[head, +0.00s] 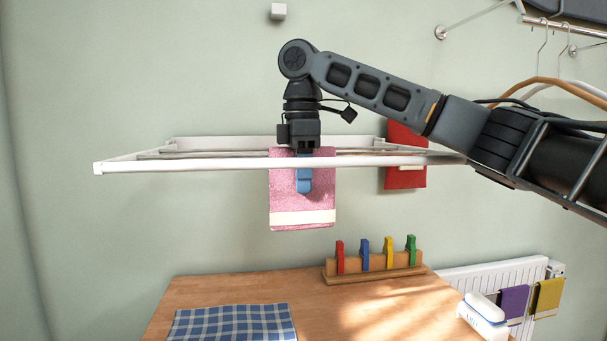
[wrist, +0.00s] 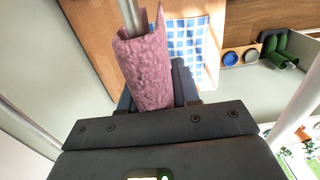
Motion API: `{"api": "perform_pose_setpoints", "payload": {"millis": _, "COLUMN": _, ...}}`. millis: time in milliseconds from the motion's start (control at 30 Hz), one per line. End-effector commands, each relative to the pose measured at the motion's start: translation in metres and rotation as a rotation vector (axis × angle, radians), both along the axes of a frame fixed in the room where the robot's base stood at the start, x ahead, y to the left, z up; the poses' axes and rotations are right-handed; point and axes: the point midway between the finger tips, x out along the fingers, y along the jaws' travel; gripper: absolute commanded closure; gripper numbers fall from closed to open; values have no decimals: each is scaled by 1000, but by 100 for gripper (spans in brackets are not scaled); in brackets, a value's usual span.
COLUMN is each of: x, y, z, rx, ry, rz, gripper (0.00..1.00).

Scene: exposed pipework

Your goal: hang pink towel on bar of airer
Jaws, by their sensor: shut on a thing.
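The pink towel (head: 287,195), with a pale band near its lower edge, hangs down at the front rail of the white airer (head: 200,164). In the wrist view the towel (wrist: 148,65) is folded over, with a pale bar running into its fold. My gripper (head: 303,182) points straight down at the towel's top middle and is shut on it, with one blue finger in front of the cloth. The other finger is hidden behind the towel. The towel hangs upright, its lower edge clear of the table.
A red cloth (head: 404,178) hangs at the airer's right part. The airer's left half is free.

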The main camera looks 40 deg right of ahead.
Motion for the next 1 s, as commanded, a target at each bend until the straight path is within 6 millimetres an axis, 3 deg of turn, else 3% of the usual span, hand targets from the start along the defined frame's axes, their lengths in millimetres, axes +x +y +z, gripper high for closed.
{"api": "perform_pose_setpoints", "payload": {"millis": 100, "x": 0, "y": 0, "z": 0, "rx": 0, "ry": 0, "rz": 0, "gripper": 100}}
{"api": "perform_pose_setpoints", "payload": {"millis": 133, "x": 0, "y": 0, "z": 0, "rx": 0, "ry": 0, "rz": 0, "gripper": 68}}
{"api": "perform_pose_setpoints", "payload": {"millis": 433, "x": 0, "y": 0, "z": 0, "rx": 0, "ry": 0, "rz": 0, "gripper": 40}}
{"api": "perform_pose_setpoints", "payload": {"millis": 767, "x": 0, "y": 0, "z": 6, "rx": -1, "ry": -1, "rz": 0, "gripper": 40}}
{"api": "perform_pose_setpoints", "payload": {"millis": 1000, "x": 0, "y": 0, "z": 43, "rx": -4, "ry": -2, "rz": -1, "gripper": 40}}
